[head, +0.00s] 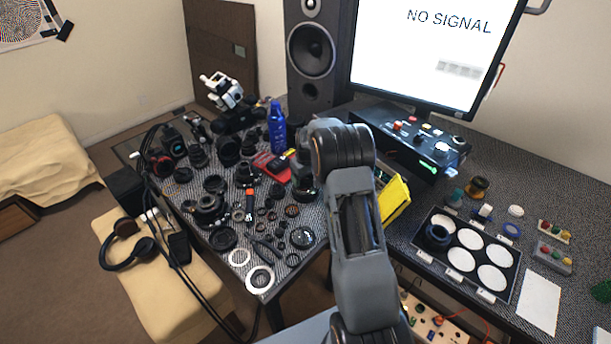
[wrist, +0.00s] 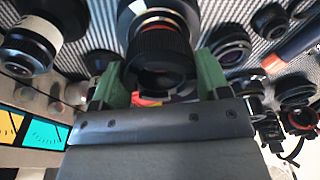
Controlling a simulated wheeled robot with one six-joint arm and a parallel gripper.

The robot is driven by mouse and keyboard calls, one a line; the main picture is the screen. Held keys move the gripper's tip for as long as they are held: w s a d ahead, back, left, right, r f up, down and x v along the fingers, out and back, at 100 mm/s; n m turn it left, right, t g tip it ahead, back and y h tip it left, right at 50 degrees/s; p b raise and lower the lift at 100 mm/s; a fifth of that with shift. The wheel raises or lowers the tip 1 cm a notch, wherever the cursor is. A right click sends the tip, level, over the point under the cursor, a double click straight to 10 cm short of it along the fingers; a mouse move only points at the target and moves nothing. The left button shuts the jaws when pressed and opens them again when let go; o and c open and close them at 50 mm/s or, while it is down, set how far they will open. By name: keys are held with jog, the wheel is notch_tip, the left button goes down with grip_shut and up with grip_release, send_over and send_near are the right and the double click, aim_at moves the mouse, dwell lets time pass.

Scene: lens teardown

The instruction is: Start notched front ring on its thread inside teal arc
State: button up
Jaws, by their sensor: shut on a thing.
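In the wrist view my gripper (wrist: 160,66) has its green fingers on both sides of a black ribbed ring (wrist: 160,42) and is shut on it. The ring lies in line with a black and silver lens body (wrist: 158,13) that has a thin orange line round it, just beyond the ring. I cannot tell whether ring and lens touch or whether threads meet. The ring's notch does not show clearly. No teal arc can be made out on the lens.
Many lens parts crowd the dark mesh table around the work. In the head view a blue bottle (head: 276,127) and a red tray (head: 272,167) stand close to my arm. A black tray with white discs (head: 461,259) lies to the right. A yellow and teal panel (wrist: 45,132) shows in the wrist view.

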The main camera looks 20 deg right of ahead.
jog(key=shift+f+b, duration=0.3)
jog(key=shift+f, duration=0.3)
jog(key=shift+s+f+b, duration=0.1)
jog(key=shift+f+b, duration=0.25)
jog(key=shift+f, duration=0.05)
jog(key=shift+w+r+p, duration=0.3)
jog(key=shift+r, duration=0.4)
dwell(0.6)
jog(key=shift+c, duration=0.3)
jog(key=shift+r, duration=0.3)
jog(key=shift+c, duration=1)
jog(key=o, duration=0.8)
jog(key=shift+o, duration=0.8)
jog(key=shift+s+r, duration=0.1)
jog(key=shift+s, duration=0.1)
jog(key=o, duration=0.3)
jog(key=shift+f, duration=0.25)
